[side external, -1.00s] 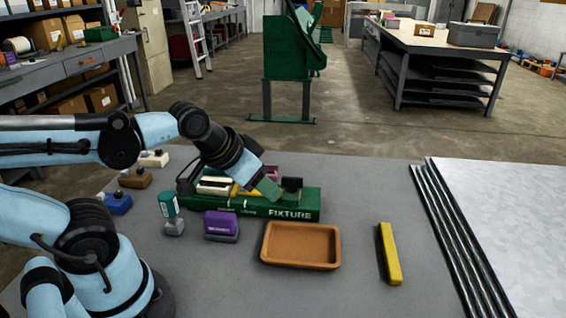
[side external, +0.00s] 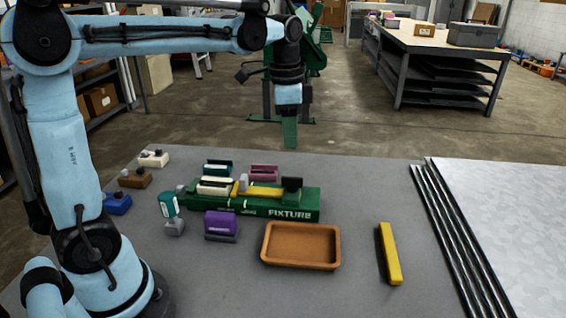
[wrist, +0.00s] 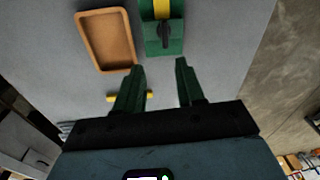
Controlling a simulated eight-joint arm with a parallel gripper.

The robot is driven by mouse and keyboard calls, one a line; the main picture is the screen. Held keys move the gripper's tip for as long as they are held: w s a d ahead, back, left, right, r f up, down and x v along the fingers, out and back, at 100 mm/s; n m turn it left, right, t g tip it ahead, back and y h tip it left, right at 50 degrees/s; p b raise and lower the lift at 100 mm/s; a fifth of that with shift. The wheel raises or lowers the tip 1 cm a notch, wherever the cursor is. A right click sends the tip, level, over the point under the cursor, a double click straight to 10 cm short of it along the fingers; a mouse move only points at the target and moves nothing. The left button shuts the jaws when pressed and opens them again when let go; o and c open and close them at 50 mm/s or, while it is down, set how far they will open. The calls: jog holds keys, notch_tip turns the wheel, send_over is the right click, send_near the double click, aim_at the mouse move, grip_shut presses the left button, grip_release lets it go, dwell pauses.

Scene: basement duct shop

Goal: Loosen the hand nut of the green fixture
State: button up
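The green fixture (side external: 295,206) lies on the grey bench, with a yellow bar (side external: 258,192) along its top. A dark upright piece (side external: 291,185) stands at its right end. In the wrist view, that end of the fixture (wrist: 152,46) carries a black knob with a lever-like shape (wrist: 165,36), possibly the hand nut. My gripper (side external: 289,146) hangs well above and behind the fixture, pointing down, touching nothing. In the wrist view my gripper (wrist: 158,66) has its two green fingers apart with nothing between them.
An orange-brown tray (side external: 300,264) and a purple stamp-like block (side external: 221,225) stand in front of the fixture. A teal-topped tool (side external: 170,210) stands at its left. A yellow bar (side external: 389,254) lies to the right. Metal sheets (side external: 500,215) cover the bench's right side.

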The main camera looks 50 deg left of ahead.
aim_at(292, 178)
jog(key=shift+m+g, duration=0.5)
jog(key=shift+m, duration=0.1)
jog(key=f, duration=0.4)
jog(key=w+f, duration=0.1)
jog(key=f, duration=0.3)
jog(key=a+f, duration=0.1)
jog(key=f, duration=0.3)
jog(key=shift+w+f, duration=0.15)
jog(key=shift+w, duration=0.2)
grip_shut()
